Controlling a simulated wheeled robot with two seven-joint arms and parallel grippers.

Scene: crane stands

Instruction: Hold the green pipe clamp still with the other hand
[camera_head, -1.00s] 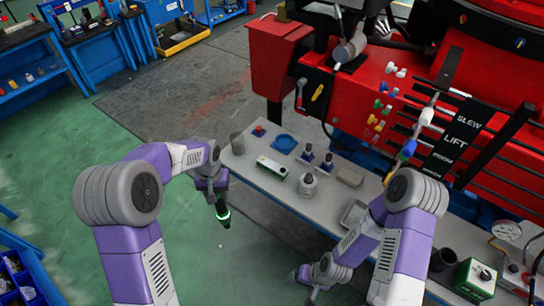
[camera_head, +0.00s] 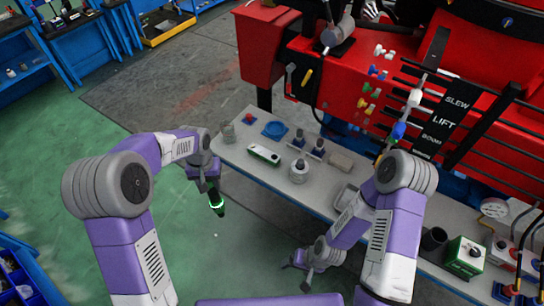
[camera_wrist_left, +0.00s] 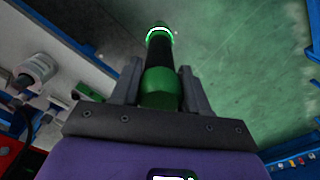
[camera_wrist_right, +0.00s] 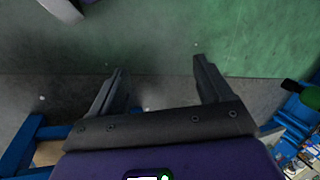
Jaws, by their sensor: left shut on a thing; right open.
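My left gripper (camera_head: 212,188) is shut on a dark rod-like thing (camera_head: 217,203) with green parts, left of the bench. In the left wrist view this thing shows a green base (camera_wrist_left: 160,88) between the fingers, a black body and a glowing green ring; I cannot tell for certain whether it is the green pipe clamp. It points down and clear of the bench. My right gripper (camera_head: 295,272) is open, in front of the bench; the right wrist view shows its fingers (camera_wrist_right: 157,68) apart with nothing between them. A dark green and black thing (camera_wrist_right: 311,96) is cut off at that view's right edge.
The grey bench (camera_head: 240,158) holds a green-and-white device (camera_head: 263,154), a blue ring (camera_head: 275,129), grey fittings (camera_head: 299,171) and a green box (camera_head: 464,257). Behind stands the red crane panel (camera_head: 345,85) with levers. The green floor (camera_head: 100,120) at left is open.

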